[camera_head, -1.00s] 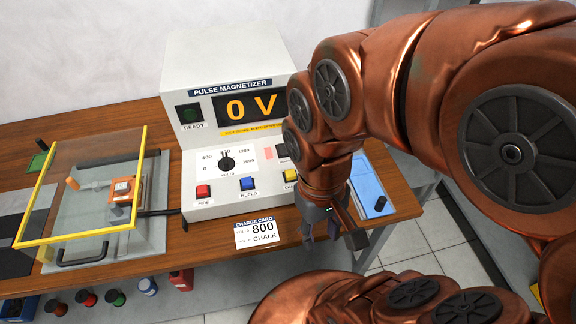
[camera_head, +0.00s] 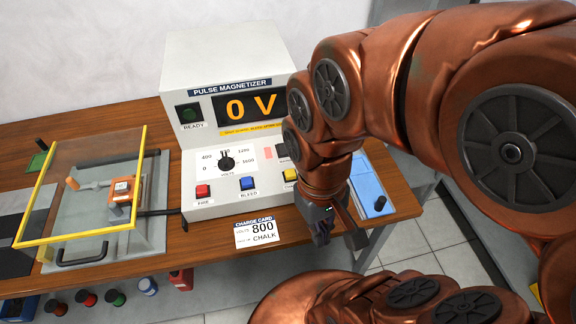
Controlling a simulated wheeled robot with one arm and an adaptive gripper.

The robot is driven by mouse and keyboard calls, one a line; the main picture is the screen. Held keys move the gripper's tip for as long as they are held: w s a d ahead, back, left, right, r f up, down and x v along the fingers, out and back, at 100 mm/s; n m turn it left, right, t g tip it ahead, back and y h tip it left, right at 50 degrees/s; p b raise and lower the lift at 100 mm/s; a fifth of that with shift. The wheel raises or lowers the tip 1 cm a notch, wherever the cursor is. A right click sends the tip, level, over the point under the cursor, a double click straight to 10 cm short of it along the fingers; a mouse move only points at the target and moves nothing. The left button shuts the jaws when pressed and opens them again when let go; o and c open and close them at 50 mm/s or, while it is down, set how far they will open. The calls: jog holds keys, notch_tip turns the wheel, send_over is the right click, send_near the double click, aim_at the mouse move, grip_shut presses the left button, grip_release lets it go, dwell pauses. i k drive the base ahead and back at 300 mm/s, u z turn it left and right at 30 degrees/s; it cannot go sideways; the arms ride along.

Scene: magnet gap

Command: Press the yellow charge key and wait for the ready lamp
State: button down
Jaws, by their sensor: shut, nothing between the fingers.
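The pulse magnetizer (camera_head: 230,60) stands on the wooden bench. Its display (camera_head: 250,106) reads 0 V. The ready lamp (camera_head: 189,114) at its upper left is dark. The yellow charge key (camera_head: 290,175) is at the right of the key row, partly hidden by my arm. My gripper (camera_head: 322,238) points down in front of and to the right of the yellow key, apart from it. Its fingers are shut and empty.
The red fire key (camera_head: 203,191) and blue bleed key (camera_head: 247,184) sit left of the yellow key. A voltage dial (camera_head: 227,162) is above them. A charge card (camera_head: 256,232) reads 800, chalk. A yellow-framed clear guard (camera_head: 90,190) stands at left, a blue tray (camera_head: 367,184) at right.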

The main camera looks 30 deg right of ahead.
aim_at(290, 174)
jog(key=z, duration=1.9)
jog(key=k, duration=1.3)
jog(key=u, duration=2.1)
